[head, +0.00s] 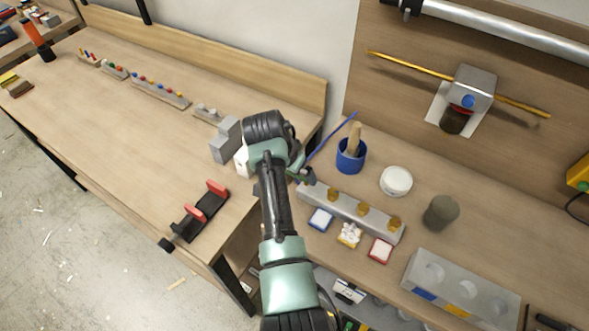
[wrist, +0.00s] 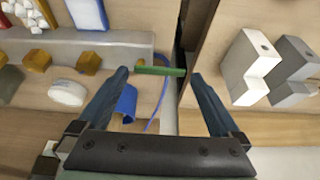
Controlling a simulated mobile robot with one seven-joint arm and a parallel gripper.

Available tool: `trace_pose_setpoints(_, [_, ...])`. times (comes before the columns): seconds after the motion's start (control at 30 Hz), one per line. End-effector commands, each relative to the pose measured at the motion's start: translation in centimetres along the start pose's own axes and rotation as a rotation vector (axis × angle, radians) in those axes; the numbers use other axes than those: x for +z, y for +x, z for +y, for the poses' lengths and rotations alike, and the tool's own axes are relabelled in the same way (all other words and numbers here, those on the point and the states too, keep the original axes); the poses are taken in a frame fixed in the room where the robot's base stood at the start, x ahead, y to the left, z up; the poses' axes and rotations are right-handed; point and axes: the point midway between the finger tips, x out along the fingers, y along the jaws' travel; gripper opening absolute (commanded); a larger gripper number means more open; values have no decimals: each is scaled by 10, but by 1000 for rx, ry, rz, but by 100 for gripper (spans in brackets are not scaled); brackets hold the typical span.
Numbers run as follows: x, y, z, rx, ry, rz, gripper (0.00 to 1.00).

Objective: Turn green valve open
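The green valve handle (wrist: 160,71) is a short bar in the wrist view, lying crosswise near the right end of a grey block (wrist: 110,50) with brass knobs. In the head view the grey block (head: 347,212) stands on the right bench, and the valve end is largely hidden by my arm, with only a bit of dark green (head: 301,176) showing. My gripper (wrist: 159,76) is open, its two fingertips spread to either side of the green handle. I cannot tell whether they touch it. Nothing is held.
A blue cup (head: 350,157), white round tub (head: 396,181) and dark green cylinder (head: 441,212) stand near the block. Small coloured trays (head: 349,235) lie in front. Grey blocks (head: 226,141) sit on the left bench's edge, across a narrow gap.

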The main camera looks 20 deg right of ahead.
Motion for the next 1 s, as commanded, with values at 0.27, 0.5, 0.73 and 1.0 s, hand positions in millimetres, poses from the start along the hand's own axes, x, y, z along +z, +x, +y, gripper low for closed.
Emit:
trace_pose_setpoints(0.27, [0,-11,0,-1,-2,1,100])
trace_pose_setpoints(0.5, [0,-54,-1,-4,0,4,100])
trace_pose_setpoints(0.73, [0,-103,-1,-4,1,3,100])
trace_pose_setpoints(1.0, [0,-128,0,-1,0,1,100])
